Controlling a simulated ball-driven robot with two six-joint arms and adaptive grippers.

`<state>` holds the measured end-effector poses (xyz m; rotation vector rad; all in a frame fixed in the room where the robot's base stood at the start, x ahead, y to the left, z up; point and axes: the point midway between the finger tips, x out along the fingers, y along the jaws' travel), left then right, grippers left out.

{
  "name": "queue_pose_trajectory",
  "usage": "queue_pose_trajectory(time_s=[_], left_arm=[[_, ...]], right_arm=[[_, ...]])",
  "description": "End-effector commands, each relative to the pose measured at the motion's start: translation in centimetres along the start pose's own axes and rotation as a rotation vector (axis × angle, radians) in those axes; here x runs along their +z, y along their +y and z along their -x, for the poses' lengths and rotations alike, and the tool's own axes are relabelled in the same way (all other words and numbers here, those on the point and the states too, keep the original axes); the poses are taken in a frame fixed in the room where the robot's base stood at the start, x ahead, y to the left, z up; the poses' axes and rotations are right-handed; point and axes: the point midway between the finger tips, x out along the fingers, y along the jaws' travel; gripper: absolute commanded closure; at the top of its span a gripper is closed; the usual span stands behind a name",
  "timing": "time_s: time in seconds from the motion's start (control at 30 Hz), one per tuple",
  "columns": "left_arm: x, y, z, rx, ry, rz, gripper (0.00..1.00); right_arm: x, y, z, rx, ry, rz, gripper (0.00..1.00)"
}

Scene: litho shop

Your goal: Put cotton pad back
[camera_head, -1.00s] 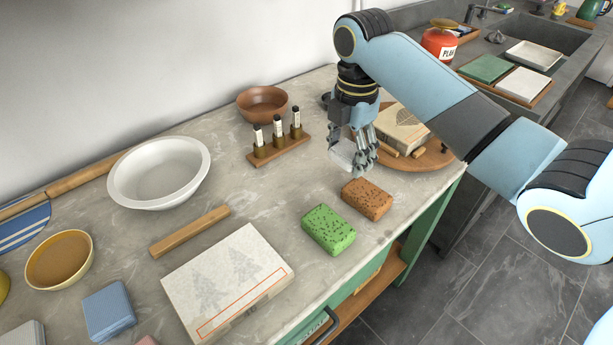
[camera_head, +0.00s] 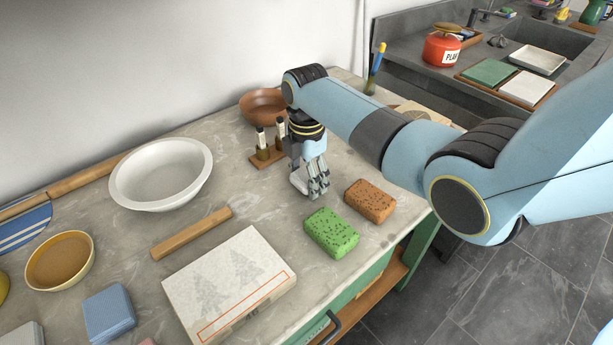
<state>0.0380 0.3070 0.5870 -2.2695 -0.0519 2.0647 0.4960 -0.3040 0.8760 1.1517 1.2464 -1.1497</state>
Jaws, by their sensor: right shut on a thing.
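My right gripper (camera_head: 315,187) is shut on a small whitish pad, the cotton pad (camera_head: 298,181), which shows at the left side of its fingers. The fingers hide part of the pad. The gripper points down, low over the worktop, behind the green sponge and to the right of the small bottle rack. I cannot tell whether the pad touches the worktop. My left gripper is not in view.
A green sponge (camera_head: 330,232) and a brown sponge (camera_head: 370,201) lie near the front edge. A bottle rack (camera_head: 262,161), white basin (camera_head: 160,176), wooden bar (camera_head: 192,234) and printed stone (camera_head: 228,284) surround the clear worktop middle (camera_head: 250,205).

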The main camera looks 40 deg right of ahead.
Motion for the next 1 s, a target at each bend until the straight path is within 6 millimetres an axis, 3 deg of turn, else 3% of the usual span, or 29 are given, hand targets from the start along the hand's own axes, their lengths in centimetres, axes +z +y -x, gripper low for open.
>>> queue_pose_trajectory(time_s=[0.17,0.2,0.37,0.73,1.0], left_arm=[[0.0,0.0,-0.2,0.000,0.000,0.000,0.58],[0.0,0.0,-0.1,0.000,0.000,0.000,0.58],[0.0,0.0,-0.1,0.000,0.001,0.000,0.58],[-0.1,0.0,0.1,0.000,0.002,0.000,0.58],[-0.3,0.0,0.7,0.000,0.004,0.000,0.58]], right_arm=[[0.0,0.0,-0.4,-0.001,0.000,0.000,0.69],[0.0,0.0,-0.3,-0.001,0.000,0.000,0.34],[0.0,-0.1,-0.3,-0.001,0.000,0.000,0.15],[0.0,0.0,0.7,0.000,0.000,-0.001,0.15],[0.0,0.1,6.3,0.003,-0.001,-0.001,0.15]])
